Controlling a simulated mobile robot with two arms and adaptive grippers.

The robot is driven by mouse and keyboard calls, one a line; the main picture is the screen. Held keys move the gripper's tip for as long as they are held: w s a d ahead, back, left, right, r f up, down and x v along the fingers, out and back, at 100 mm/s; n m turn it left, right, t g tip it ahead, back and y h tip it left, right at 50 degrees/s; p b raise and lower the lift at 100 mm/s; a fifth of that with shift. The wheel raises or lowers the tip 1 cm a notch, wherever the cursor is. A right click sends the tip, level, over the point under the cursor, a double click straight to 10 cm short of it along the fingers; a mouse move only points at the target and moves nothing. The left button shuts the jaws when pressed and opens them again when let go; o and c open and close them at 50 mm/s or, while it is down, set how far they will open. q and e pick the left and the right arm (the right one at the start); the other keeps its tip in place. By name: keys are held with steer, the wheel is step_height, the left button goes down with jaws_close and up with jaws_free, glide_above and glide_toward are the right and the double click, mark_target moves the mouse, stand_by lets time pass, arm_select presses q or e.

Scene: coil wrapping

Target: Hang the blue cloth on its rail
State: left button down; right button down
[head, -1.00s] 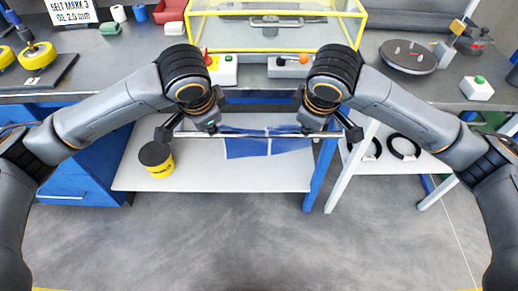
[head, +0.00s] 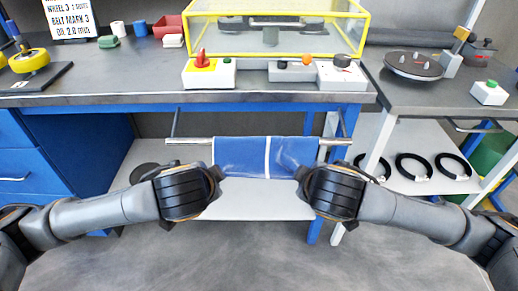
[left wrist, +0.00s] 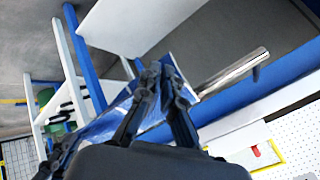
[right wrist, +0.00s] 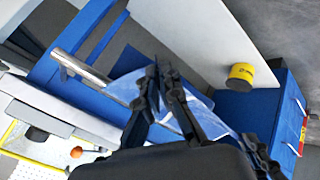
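The blue cloth (head: 240,158), with a white stripe down it, covers the middle of the metal rail (head: 190,141) under the bench edge. Its top edge is level with the rail; how it lies behind is hidden. My left gripper (head: 221,173) is at the cloth's lower left corner, its fingertips close together on blue cloth in the left wrist view (left wrist: 161,68). My right gripper (head: 299,173) is at the lower right corner, its fingertips close together on the cloth in the right wrist view (right wrist: 153,78). Both grippers are below the rail, on its near side.
The bench top (head: 130,75) above carries a yellow-framed case (head: 275,53) and button boxes. A white lower shelf (head: 260,210) lies behind my grippers. Blue drawers (head: 50,160) stand at left. Black rings (head: 413,167) lie on the right shelf. A yellow tub (right wrist: 240,76) is on the lower shelf.

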arm_select(q)
steer(key=shift+f, duration=0.35)
arm_select(e)
steer(key=shift+f, duration=0.35)
arm_select(q)
steer(key=c, duration=1.3)
jaws_free()
arm_select(e)
steer(key=c, duration=1.3)
jaws_free()
arm_select(q)
steer(key=shift+s, duration=0.2)
arm_select(e)
steer(key=shift+s, duration=0.2)
